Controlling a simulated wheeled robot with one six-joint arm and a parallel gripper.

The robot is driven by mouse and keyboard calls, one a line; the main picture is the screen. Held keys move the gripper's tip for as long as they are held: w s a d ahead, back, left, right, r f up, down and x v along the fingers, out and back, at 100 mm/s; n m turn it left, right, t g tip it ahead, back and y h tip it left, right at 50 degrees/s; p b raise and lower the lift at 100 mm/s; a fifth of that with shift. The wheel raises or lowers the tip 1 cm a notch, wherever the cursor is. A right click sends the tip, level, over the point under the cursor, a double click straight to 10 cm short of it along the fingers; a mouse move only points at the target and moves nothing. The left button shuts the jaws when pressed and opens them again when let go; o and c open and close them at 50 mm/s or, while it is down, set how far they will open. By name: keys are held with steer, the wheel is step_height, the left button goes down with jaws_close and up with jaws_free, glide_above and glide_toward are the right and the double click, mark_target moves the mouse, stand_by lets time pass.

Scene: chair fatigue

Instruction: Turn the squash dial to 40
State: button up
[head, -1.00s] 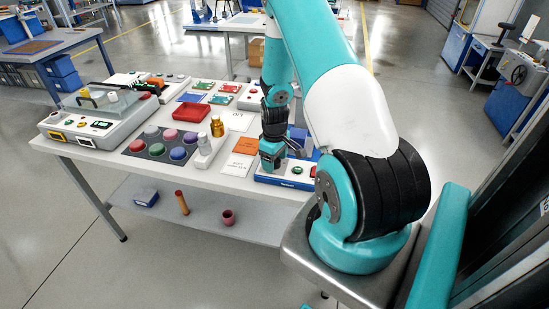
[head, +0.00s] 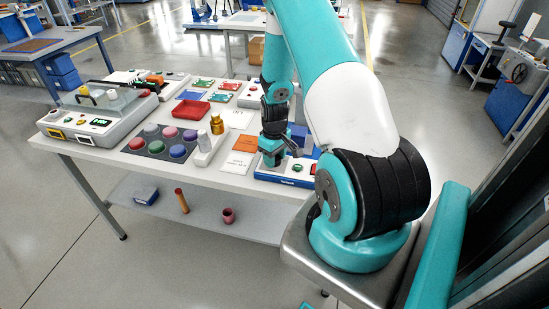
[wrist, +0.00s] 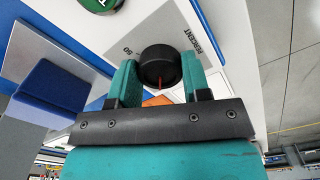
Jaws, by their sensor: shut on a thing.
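The squash dial is a round black knob (wrist: 160,62) with a red pointer line on its lower side in the wrist view. It sits on a pale panel printed with "PERCENT" and some digits. My gripper (wrist: 158,72) has one teal finger on each side of the knob and is shut on it. In the head view my gripper (head: 272,158) points down onto the blue and white device (head: 288,180) at the table's front right, and it hides the dial there. The full scale and the exact setting cannot be read.
A green button (wrist: 100,3) lies near the dial, and a blue block (wrist: 52,88) stands to the left in the wrist view. An orange card (head: 245,144), a gold-capped bottle (head: 217,124) and a red tray (head: 191,109) are on the table left of my gripper.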

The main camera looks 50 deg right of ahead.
steer(key=m+b, duration=0.1)
steer(key=m, duration=0.4)
steer(key=shift+b, duration=0.3)
steer(key=m+b, duration=0.1)
steer(key=m, duration=0.4)
stand_by(0.4)
steer(key=o, duration=0.9)
step_height(320, 180, up, 18)
steer(key=shift+f+b, duration=0.25)
steer(key=shift+b, duration=0.95)
